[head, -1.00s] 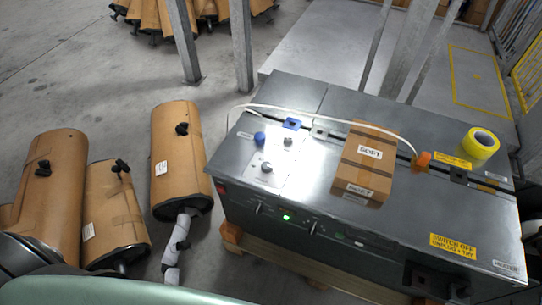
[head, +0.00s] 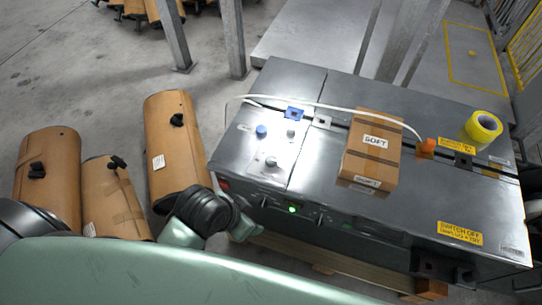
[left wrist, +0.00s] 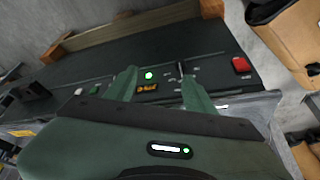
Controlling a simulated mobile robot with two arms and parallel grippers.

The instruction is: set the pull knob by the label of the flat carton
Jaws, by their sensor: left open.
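The flat carton (head: 372,165) lies on top of the grey machine, its white label reading "SOFT". Which control is the pull knob I cannot tell for certain. A slim metal-stemmed control (left wrist: 181,68) sticks out of the machine's front panel, close to one fingertip in the left wrist view; another front control (head: 320,218) is right of the green lamp. A blue knob (head: 261,131) and two grey knobs (head: 271,161) stand on the light top plate. My left gripper (head: 250,219) is open before the front panel; its spread fingers show in the left wrist view (left wrist: 157,86). My right gripper is out of view.
A red switch (head: 224,185) and green lamp (head: 292,210) are on the front panel. Yellow tape (head: 484,126), an orange fitting (head: 427,147) and a white cable lie on top. Wrapped mufflers (head: 174,145) stand on the floor at left.

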